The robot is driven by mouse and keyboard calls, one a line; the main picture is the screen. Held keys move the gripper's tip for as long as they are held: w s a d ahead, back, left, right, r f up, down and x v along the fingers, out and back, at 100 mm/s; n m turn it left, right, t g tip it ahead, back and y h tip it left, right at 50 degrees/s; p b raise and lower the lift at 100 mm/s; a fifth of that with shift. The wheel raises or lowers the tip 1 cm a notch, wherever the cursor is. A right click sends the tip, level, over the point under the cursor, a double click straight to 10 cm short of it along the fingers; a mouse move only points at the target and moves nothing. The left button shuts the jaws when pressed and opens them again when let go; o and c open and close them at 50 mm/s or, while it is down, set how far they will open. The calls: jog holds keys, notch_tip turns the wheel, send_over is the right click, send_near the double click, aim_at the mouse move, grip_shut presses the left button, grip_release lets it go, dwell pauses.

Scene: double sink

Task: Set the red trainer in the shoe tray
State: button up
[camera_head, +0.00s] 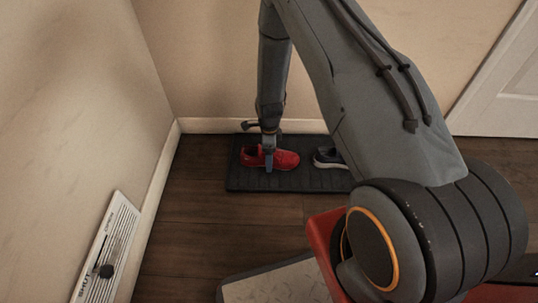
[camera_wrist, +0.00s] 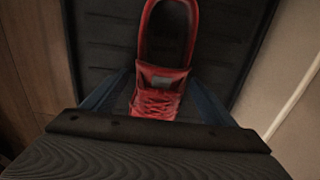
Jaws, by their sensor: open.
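The red trainer (camera_head: 282,160) rests on the left part of the black shoe tray (camera_head: 290,182), by the corner of the room. In the wrist view the trainer (camera_wrist: 158,82) lies over the dark ridged tray (camera_wrist: 100,45), its opening at the top and its laces nearer the gripper. My gripper (camera_head: 269,166) is down at the trainer. In the wrist view the blue fingers of my gripper (camera_wrist: 155,95) stand on either side of the trainer, open, with the trainer between them. The fingertips are partly hidden.
A dark shoe with a white sole (camera_head: 326,158) sits on the tray to the right, partly hidden by my arm. Walls with a white baseboard (camera_head: 215,126) stand behind and left. A white wall panel (camera_head: 108,250) is at lower left. Wooden floor (camera_head: 195,220) in front is clear.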

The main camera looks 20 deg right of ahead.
notch_tip(320, 180, up, 12)
jog(key=p, duration=0.6)
jog(key=s+a+r+n, duration=0.3)
jog(key=a+r+n, duration=0.25)
jog(key=r, duration=0.35)
jog(key=s+a+r+n, duration=0.4)
jog(key=a+r, duration=0.2)
jog(key=r, duration=0.4)
jog(key=s+a+r+n, duration=0.35)
jog(key=a+r, duration=0.25)
jog(key=r, duration=0.3)
jog(key=s+a+r+n, duration=0.1)
jog(key=s+r+n, duration=0.3)
jog(key=s, duration=0.4)
jog(key=s+a+r+n+y, duration=0.1)
jog(key=s+r+n, duration=0.4)
jog(key=s, duration=0.3)
jog(key=s+a+r+n, duration=0.1)
jog(key=s+r+n, duration=0.3)
jog(key=s, duration=0.5)
jog(key=n, duration=0.2)
jog(key=shift+a+r+n+y, duration=0.3)
jog(key=shift+r+y, duration=0.05)
jog(key=shift+y, duration=0.05)
jog(key=shift+s, duration=0.1)
jog(key=shift+r+p, duration=0.35)
jog(key=shift+r, duration=0.05)
